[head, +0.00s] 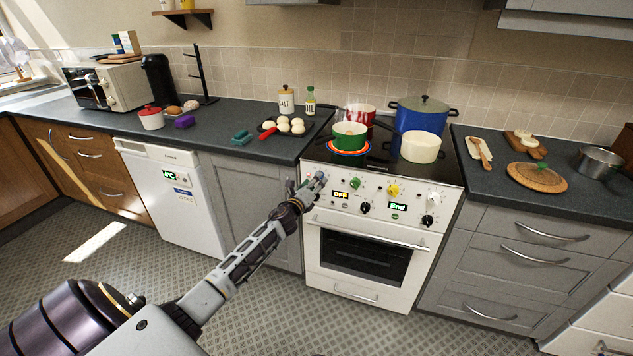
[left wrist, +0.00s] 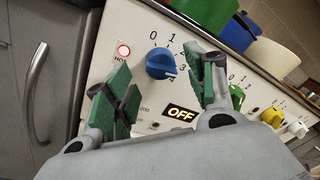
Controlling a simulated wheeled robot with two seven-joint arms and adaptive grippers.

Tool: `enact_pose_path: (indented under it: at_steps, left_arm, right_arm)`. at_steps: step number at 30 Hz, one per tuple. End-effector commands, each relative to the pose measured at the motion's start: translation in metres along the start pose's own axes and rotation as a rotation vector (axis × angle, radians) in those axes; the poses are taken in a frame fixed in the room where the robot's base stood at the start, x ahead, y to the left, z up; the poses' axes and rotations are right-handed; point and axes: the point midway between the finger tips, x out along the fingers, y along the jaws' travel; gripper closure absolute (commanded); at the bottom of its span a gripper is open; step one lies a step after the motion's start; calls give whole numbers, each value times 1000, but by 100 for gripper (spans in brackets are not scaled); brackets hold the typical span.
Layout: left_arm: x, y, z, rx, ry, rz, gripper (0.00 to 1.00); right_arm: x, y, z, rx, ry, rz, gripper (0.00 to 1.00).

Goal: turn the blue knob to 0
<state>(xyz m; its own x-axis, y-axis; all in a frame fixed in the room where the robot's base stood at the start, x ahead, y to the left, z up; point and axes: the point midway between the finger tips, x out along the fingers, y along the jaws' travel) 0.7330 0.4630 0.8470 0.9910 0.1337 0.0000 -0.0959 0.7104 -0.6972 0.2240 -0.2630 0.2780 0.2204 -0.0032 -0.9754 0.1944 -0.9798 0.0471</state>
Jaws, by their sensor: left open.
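The blue knob (left wrist: 160,63) is on the white stove panel (left wrist: 125,25), beside the printed 0, 1 and 3. The 0 is at its upper left. A pale mark on the knob points to the lower right, toward the 3 side and away from 0. My left gripper (left wrist: 165,90) is open, with green-padded fingers on either side of the knob in the picture. I cannot tell whether they touch it. In the head view my left gripper (head: 314,186) is at the panel's left end and hides most of the knob. My right gripper is not in view.
The panel also has green (head: 354,183), yellow (head: 393,189) and white (head: 433,198) knobs and an OFF display (left wrist: 181,114). Pots, including a green one (head: 349,135), stand on the hob above. A cabinet handle (left wrist: 35,92) is left of the gripper.

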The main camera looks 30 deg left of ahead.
Motion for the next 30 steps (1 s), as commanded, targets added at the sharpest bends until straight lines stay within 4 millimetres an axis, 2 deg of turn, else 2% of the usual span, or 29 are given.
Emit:
enact_pose_path:
  at_steps: [10,23,30]
  left_arm:
    - [19,0,0,0,0,0,45]
    - [22,0,0,0,0,0,45]
    - [22,0,0,0,0,0,73]
  right_arm:
    - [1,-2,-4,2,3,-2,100]
    - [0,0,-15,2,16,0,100]
    - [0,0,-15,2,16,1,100]
